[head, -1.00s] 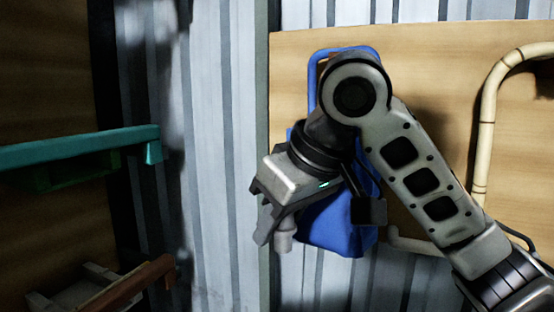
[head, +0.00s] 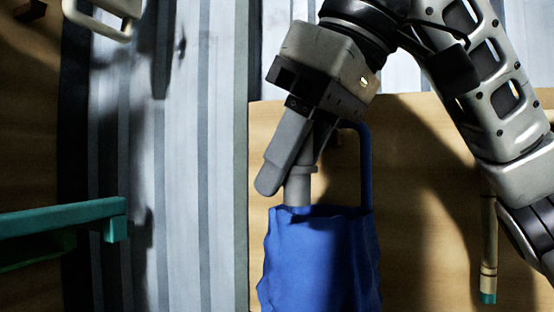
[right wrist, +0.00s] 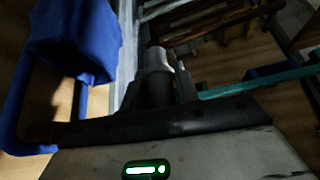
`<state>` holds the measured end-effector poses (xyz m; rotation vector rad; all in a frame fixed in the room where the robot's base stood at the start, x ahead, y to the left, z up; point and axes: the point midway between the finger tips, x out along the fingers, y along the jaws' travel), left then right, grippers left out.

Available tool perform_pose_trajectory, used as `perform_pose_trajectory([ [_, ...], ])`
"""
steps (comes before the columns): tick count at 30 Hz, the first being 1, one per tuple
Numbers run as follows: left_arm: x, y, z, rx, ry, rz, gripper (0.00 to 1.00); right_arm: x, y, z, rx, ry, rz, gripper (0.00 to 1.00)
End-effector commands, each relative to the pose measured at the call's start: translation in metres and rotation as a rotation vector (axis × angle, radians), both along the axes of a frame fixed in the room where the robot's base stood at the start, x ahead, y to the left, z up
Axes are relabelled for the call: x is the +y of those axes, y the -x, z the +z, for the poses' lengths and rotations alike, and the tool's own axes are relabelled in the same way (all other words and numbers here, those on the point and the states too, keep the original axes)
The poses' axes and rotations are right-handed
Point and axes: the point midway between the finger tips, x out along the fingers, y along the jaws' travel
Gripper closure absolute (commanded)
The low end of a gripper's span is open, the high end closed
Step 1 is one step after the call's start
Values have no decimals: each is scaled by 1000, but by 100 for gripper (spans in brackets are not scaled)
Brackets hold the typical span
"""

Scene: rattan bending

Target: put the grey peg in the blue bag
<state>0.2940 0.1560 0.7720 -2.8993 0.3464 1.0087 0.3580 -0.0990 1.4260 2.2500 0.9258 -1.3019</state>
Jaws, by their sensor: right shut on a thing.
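My right gripper (head: 289,150) is shut on the grey peg (head: 299,187), which points downward with a wider collar near its middle. The peg's lower end is at the top rim of the blue bag (head: 318,262) in the head view; I cannot tell whether it is inside the mouth or just in front of it. In the right wrist view the peg (right wrist: 157,60) sticks out between the fingers, and the bag (right wrist: 75,40) is at the upper left. My left gripper is not in view.
A teal bar (head: 60,217) juts in from the left.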

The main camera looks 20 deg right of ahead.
Motion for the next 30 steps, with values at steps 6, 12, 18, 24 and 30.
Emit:
perform_pose_trajectory([
  [6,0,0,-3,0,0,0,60,-16,-13,-4,1,-1,-3,91],
  [12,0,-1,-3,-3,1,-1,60,-29,-25,-7,0,-2,-4,91],
  [18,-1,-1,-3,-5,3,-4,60,-42,-37,-9,0,-2,-4,91],
  [24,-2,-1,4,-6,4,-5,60,-56,-49,-9,1,-1,-3,91],
  [30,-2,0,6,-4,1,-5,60,-69,-61,-12,1,-1,-3,91],
])
